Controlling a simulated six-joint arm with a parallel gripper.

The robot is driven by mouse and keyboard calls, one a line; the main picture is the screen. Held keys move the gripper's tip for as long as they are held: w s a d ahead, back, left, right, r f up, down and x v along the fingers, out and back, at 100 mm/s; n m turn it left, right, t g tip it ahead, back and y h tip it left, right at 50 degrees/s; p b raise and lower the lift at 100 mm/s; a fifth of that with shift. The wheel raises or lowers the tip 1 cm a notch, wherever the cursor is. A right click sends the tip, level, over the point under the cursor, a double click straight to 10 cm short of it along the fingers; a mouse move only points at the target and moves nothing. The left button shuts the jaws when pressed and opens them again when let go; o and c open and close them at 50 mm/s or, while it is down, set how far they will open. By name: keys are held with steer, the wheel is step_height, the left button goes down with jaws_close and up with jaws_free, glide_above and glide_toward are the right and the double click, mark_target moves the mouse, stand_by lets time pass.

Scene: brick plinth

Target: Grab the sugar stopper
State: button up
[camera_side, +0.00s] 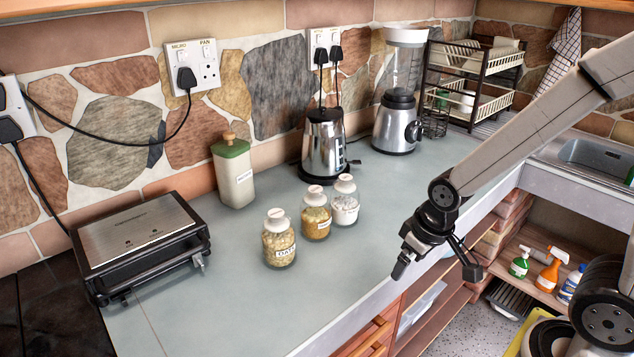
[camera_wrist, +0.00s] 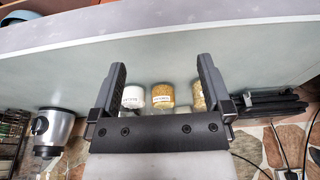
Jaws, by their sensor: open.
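Three small glass jars stand in a slanted row on the counter. The rightmost jar (camera_side: 345,209) holds white contents and looks like the sugar jar, though its label is too small to read. Its pale stopper (camera_side: 345,183) sits in its mouth. The middle jar (camera_side: 316,222) has golden contents, and the left jar (camera_side: 279,248) is labelled oats. My gripper (camera_side: 436,268) is open and empty, right of the jars near the counter's front edge. In the wrist view the white jar (camera_wrist: 134,97) shows between the fingers of my gripper (camera_wrist: 162,68), beyond them; its stopper cannot be made out.
A metal kettle (camera_side: 324,146) and a blender (camera_side: 398,125) stand behind the jars. A tall green-lidded container (camera_side: 233,175) and a grill (camera_side: 140,243) are to the left. The counter (camera_side: 375,240) between the jars and my gripper is clear. Open shelves lie below the front edge.

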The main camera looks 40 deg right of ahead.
steer(key=shift+w, duration=0.1)
steer(key=m+t+y, duration=0.6)
steer(key=m+y, duration=0.4)
steer(key=m, duration=1.6)
glide_toward(320, 189)
steer(key=x, duration=0.3)
steer(key=shift+x, duration=1.5)
steer(key=shift+w+f, duration=0.1)
steer(key=shift+w, duration=0.05)
steer(key=shift+x, duration=2.45)
jaws_close()
